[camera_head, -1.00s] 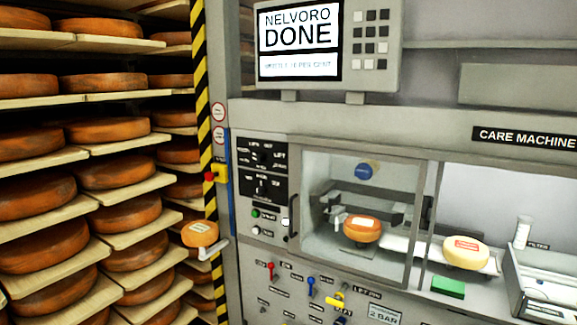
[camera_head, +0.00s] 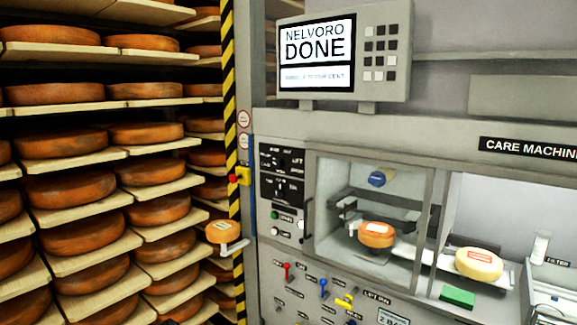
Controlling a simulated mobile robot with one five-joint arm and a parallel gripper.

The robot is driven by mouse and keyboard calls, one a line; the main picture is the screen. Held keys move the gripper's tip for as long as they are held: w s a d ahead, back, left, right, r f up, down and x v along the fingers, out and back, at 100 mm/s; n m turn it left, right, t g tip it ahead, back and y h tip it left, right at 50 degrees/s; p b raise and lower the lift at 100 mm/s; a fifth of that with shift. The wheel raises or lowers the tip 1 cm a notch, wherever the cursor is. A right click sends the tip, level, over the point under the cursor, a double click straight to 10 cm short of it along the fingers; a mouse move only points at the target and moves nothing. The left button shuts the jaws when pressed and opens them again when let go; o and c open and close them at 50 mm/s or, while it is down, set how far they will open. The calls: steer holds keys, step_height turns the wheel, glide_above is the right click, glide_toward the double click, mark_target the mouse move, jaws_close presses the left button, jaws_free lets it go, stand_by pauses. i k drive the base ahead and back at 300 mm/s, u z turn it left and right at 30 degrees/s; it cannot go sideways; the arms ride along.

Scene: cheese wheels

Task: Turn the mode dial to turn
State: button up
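A black control panel on the care machine carries two dials, an upper dial (camera_head: 284,163) and a lower dial (camera_head: 280,185). Small white labels surround both; "LIFT" seems to stand right of the upper one. The other labels are too small to read surely, so I cannot tell which is the mode dial or where either knob points. My gripper is not in view.
A screen (camera_head: 317,48) reads "NELVORO DONE". Behind a glass door (camera_head: 415,225) sits an orange cheese wheel (camera_head: 376,235). A pale wheel (camera_head: 479,264) and green block (camera_head: 457,297) lie right. Coloured valves (camera_head: 323,288) sit below. Cheese shelves (camera_head: 100,198) fill the left.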

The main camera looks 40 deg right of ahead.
mark_target(276, 163)
steer(key=z, duration=0.15)
steer(key=i, duration=1)
steer(key=u, duration=0.05)
